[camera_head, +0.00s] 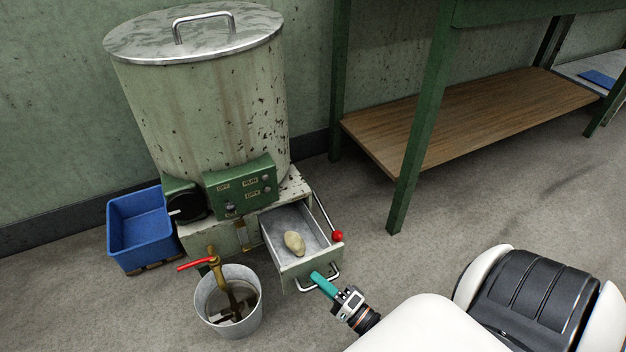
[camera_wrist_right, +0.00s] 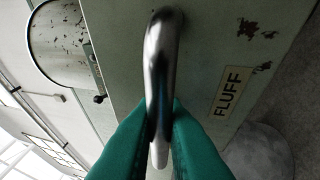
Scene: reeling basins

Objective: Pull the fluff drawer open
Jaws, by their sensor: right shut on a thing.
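The fluff drawer (camera_head: 300,265) juts out of the base of a tall worn drum machine (camera_head: 200,110) and stands open in the head view. A pale oval lump (camera_head: 294,243) lies inside it. My right gripper (camera_head: 318,281) is at the drawer's front, with its teal fingers shut on the metal handle (camera_head: 332,272). In the right wrist view the handle (camera_wrist_right: 160,60) runs between the two teal fingers (camera_wrist_right: 160,140), and the drawer front bears a FLUFF label (camera_wrist_right: 230,92). My left gripper is not in view.
A metal bucket (camera_head: 207,310) stands on the floor left of the drawer, under a brass tap with a red lever (camera_head: 195,264). A blue bin (camera_head: 139,250) is farther left. A red-knobbed lever (camera_head: 337,236) is right of the drawer. A green-legged bench (camera_head: 415,130) stands behind right.

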